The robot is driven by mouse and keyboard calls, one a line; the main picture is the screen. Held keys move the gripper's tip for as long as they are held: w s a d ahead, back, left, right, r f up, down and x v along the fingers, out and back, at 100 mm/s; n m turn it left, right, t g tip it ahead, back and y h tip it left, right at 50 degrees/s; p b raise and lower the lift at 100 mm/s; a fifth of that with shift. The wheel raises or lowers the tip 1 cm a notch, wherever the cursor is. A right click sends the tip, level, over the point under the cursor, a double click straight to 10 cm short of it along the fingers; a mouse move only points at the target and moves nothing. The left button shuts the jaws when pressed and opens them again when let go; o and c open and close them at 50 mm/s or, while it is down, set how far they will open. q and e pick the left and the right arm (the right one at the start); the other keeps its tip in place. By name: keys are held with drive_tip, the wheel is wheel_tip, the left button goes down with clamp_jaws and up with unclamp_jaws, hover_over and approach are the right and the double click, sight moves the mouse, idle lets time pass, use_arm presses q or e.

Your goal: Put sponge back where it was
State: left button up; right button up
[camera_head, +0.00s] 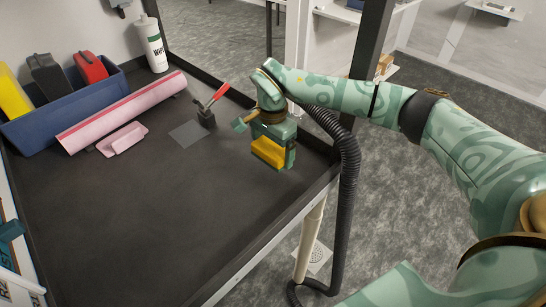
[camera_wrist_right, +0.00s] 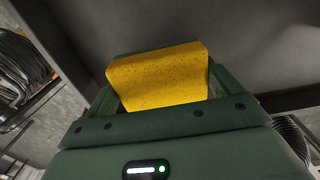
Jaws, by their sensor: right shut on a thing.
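My right gripper (camera_head: 270,156) is shut on a yellow sponge (camera_head: 267,151) over the right part of the dark bench. In the right wrist view the sponge (camera_wrist_right: 160,76) sits between the two green fingers of the gripper (camera_wrist_right: 160,88). I cannot tell from these views how high it is above the bench. A thin grey square (camera_head: 188,133) lies flat on the bench, to the left of the gripper. My left gripper is not in view.
The bench's front middle is clear.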

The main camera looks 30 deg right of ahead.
sight(273, 156)
drive_tip(key=shift+w+d+f, duration=0.1)
drive_tip(key=shift+w+f, duration=0.1)
drive_tip(key=shift+f, duration=0.1)
wheel_tip(273, 156, down, 3)
drive_tip(key=shift+w+d+f, duration=0.15)
drive_tip(key=shift+f, duration=0.2)
drive_tip(key=shift+f, duration=0.15)
drive_tip(key=o, duration=0.7)
wheel_tip(273, 156, up, 12)
drive_tip(key=p, duration=1)
drive_tip(key=shift+r, duration=0.2)
